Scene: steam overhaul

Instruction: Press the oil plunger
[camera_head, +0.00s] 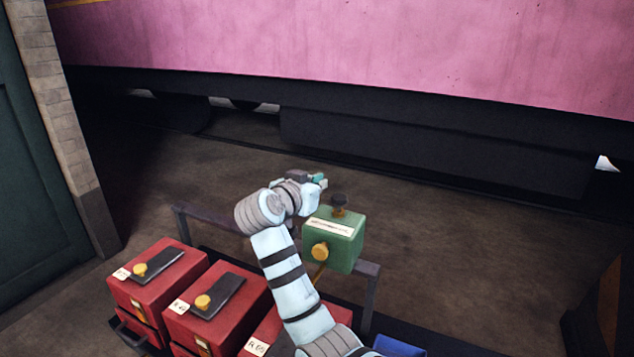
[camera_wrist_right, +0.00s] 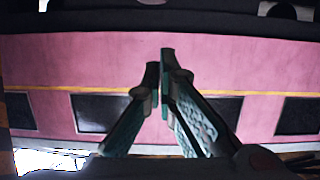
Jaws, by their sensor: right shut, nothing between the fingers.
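The oil box is a green block (camera_head: 333,241) with a pale label on top and a yellow round knob (camera_head: 320,251) on its front. A dark plunger knob (camera_head: 338,202) stands up from its top at the back. My right gripper (camera_head: 320,181) is just left of the plunger and near its height; I cannot tell the exact gap. In the right wrist view its fingers (camera_wrist_right: 160,58) meet at the tips with nothing between them. The plunger does not show in that view, only the pink carriage side. My left gripper is not in view.
Red boxes (camera_head: 157,285) with yellow knobs and dark plates stand at the front left. The green box is on a dark stand (camera_head: 366,290). A pink carriage (camera_head: 380,50) spans the back. A brick pillar (camera_head: 60,120) is at left. The floor between stand and carriage is clear.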

